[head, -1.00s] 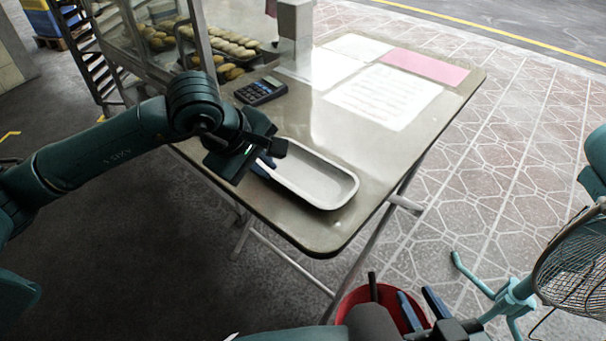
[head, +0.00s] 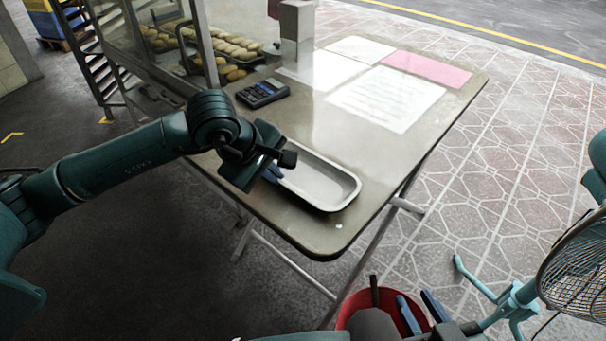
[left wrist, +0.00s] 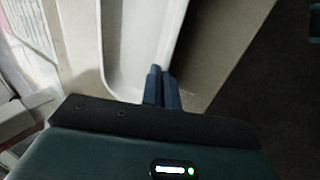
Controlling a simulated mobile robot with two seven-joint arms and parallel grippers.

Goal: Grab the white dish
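The white dish (head: 322,184) is a long shallow tray with rounded corners, lying near the table's front edge in the head view. It also shows in the left wrist view (left wrist: 131,60). My left gripper (head: 271,173) is at the dish's near left side, and its hand hides that end. In the left wrist view the two blue fingers (left wrist: 161,86) are close together at the dish's side rim, one on each side of it, apparently pinching it. My right gripper (head: 421,309) is low at the bottom of the head view, away from the dish, with its fingers apart and empty.
The table (head: 285,212) also holds a calculator (head: 262,93), papers (head: 385,97) and a pink sheet (head: 428,68). A glass case with buns (head: 235,46) stands behind. A red round object (head: 352,303) is below my right gripper, and a fan (head: 577,262) stands at right.

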